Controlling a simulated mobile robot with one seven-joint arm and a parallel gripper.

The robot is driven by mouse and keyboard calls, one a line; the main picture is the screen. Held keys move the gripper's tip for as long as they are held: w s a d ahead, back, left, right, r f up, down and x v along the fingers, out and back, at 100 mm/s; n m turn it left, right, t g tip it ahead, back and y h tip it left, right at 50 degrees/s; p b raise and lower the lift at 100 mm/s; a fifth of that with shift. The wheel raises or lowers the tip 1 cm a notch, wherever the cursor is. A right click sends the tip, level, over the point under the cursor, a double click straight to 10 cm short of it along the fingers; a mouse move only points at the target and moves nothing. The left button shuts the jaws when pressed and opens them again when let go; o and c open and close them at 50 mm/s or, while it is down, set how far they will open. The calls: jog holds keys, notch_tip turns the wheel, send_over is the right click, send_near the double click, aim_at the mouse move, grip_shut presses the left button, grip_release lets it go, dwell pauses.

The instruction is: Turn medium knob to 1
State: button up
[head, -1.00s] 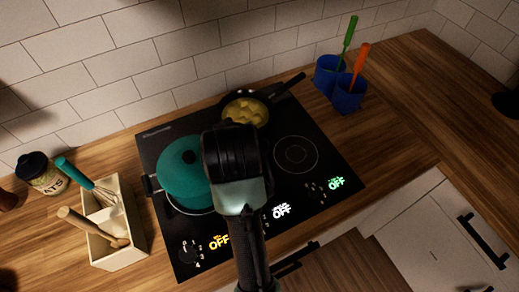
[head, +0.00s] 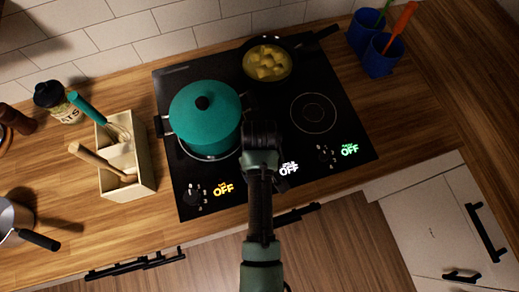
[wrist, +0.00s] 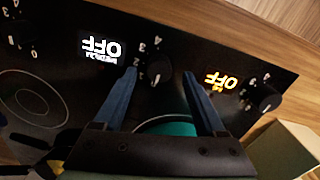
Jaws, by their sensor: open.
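The black cooktop (head: 240,92) has three knobs with lit displays, all reading OFF. The middle knob (wrist: 158,70) is beside the white OFF display (wrist: 100,48), which also shows in the head view (head: 289,168). My gripper (wrist: 159,74) is open, with one blue finger on each side of this knob. Whether the fingers touch it, I cannot tell. In the head view my arm largely hides the knob. The knob by the orange OFF display (wrist: 220,82) is at right in the wrist view.
A lidded teal pot (head: 205,118) stands left of my arm on the cooktop. A pan (head: 267,63) with yellow food sits behind. A wooden utensil box (head: 138,165) stands left of the cooktop, and blue cups (head: 380,57) stand at right.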

jog(key=shift+w+f, duration=0.1)
jog(key=shift+f, duration=1.1)
grip_shut()
